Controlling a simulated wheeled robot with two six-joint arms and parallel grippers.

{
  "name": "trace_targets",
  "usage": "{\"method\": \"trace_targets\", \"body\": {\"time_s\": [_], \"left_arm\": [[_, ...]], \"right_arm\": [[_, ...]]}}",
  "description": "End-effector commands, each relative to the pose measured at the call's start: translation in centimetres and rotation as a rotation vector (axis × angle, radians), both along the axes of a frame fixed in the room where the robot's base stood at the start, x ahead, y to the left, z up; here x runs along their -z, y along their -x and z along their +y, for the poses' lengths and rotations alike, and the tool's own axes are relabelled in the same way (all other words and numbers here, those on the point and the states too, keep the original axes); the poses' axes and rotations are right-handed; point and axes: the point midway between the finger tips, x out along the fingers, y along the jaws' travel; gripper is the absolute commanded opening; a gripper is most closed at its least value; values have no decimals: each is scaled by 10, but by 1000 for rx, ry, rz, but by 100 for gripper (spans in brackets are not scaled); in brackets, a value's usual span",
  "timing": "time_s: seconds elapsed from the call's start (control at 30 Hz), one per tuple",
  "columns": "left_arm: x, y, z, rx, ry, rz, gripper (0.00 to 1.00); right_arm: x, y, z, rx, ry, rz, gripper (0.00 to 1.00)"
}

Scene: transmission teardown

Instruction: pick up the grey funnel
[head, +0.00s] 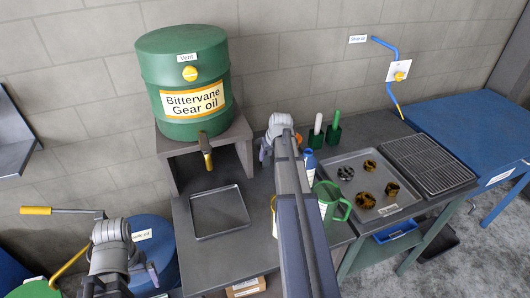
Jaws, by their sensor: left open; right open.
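I cannot make out a grey funnel in the head view. My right arm reaches up the middle over the bench, and its gripper (280,143) is open at the far end, near the back of the bench. The arm hides part of the bench beneath it. My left gripper (143,270) is open at the lower left, in front of a blue drum (156,252), and partly hidden by its own wrist. I see nothing held in either gripper.
A green gear oil drum (187,112) stands on a grey stand above an empty tray (219,232). A green jug (336,207) and blue bottle (310,163) stand beside my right arm. A tray (346,213) with several metal parts and a grate (430,163) lie right.

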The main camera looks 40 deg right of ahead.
Motion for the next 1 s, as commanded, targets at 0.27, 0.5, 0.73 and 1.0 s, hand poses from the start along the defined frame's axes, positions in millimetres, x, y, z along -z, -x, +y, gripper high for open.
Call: {"method": "trace_targets", "body": {"time_s": [0.27, 0.5, 0.73, 1.0], "left_arm": [[29, 0, 0, 0, 0, 0, 100], [27, 0, 0, 0, 0, 0, 100], [27, 0, 0, 0, 0, 0, 100], [27, 0, 0, 0, 0, 0, 100]], "right_arm": [[29, -11, -3, 0, 0, 0, 62], [27, -11, -3, 0, 0, 0, 59], [27, -11, -3, 0, 0, 0, 33], [27, -11, -3, 0, 0, 0, 3]]}}
